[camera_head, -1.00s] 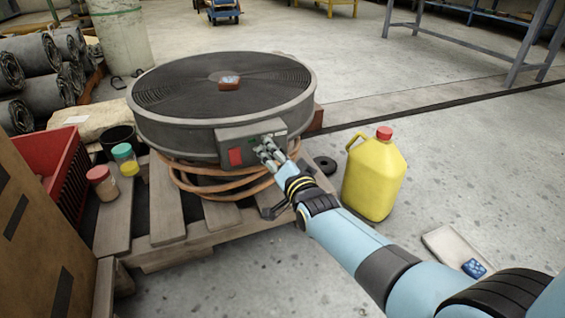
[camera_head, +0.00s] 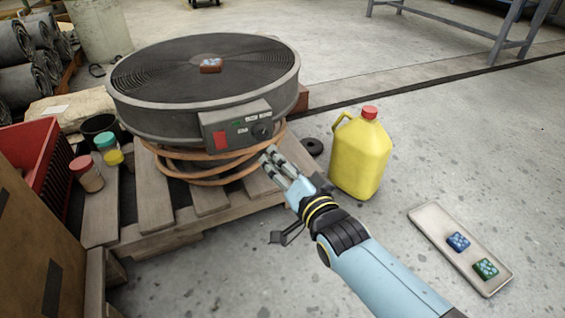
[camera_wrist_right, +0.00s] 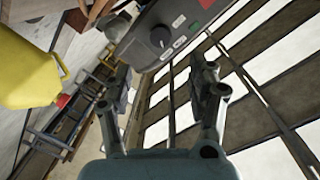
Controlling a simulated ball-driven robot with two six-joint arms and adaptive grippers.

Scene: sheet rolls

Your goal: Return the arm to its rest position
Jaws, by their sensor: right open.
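My right arm comes in from the lower right in the head view. Its gripper (camera_head: 277,168) is open and empty, just in front of and below the control box (camera_head: 238,126) of the round dark heater-like drum. In the right wrist view the two fingers (camera_wrist_right: 162,85) stand apart with nothing between them. The box's knob (camera_wrist_right: 160,36) shows beyond the fingertips there. The gripper looks apart from the box. My left gripper is not in view.
The drum (camera_head: 130,108) stands on a wooden pallet (camera_head: 152,212). A yellow jug (camera_head: 360,158) stands close right of my gripper. A tray (camera_head: 432,222) with a blue and a green block lies on the floor at right. A red crate (camera_head: 32,140) and jars are left.

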